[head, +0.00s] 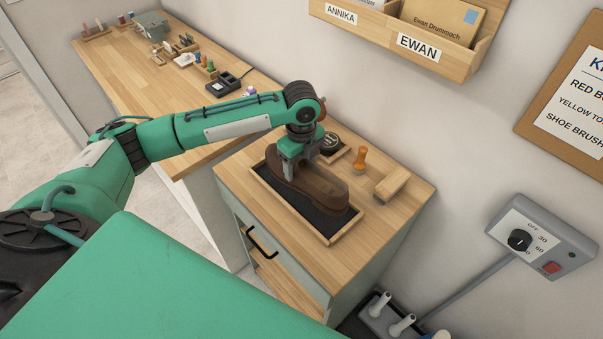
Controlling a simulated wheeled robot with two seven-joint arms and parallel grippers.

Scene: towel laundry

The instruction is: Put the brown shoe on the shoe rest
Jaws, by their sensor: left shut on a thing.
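The brown shoe (325,190) is over the wood-framed tray with a dark mat (285,209) on the small wooden cabinet. I take this tray to be the shoe rest. The shoe's toe points to the lower right. My left gripper (298,163) comes down from above and is shut on the shoe near its opening. Whether the sole touches the mat is hard to tell. The gripper hides part of the shoe's heel end. My right gripper is not in view.
A long workbench (125,60) with small items is at left. A wall control box (541,243) and a wall letter rack (450,55) are at right.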

